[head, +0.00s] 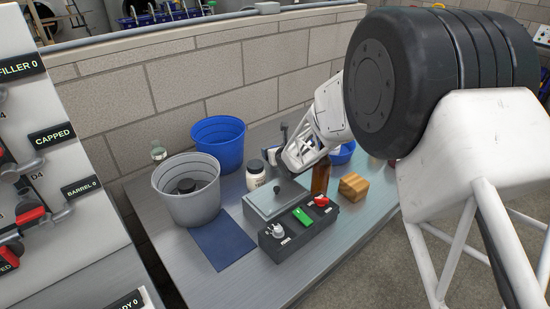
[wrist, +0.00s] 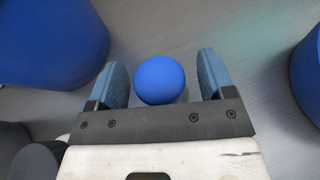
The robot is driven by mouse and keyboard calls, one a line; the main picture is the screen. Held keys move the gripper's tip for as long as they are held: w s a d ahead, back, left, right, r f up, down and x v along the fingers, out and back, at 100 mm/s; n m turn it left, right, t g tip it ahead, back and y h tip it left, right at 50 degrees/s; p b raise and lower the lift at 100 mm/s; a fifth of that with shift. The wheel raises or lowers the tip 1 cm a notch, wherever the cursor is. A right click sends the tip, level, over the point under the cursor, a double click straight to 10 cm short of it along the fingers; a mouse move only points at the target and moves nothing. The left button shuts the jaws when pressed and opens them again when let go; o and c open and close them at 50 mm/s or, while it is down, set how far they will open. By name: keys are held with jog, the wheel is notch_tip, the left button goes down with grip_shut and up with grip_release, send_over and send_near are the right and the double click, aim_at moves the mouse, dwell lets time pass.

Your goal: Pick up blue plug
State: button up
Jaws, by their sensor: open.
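The blue plug (wrist: 160,80) shows in the wrist view as a smooth round blue shape. It lies between the two fingers of my gripper (wrist: 163,72), with a visible gap on each side. The gripper is open, and neither finger touches the plug. In the head view my gripper (head: 278,158) is over the back part of the bench, behind the grey box. I cannot make out the plug in the head view; my gripper and wrist probably cover it.
A blue bucket (head: 232,149) and a grey bucket (head: 188,207) stand to the left. A white jar (head: 255,177), brown bottle (head: 320,178), wooden block (head: 353,187) and blue bowl (head: 343,155) are close by. A control box (head: 300,232) lies in front. The blue mat (head: 222,243) is bare.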

dwell(0.6)
jog(key=c, duration=1)
jog(key=shift+c, duration=0.2)
jog(key=shift+r, duration=0.1)
jog(key=shift+r, duration=4.95)
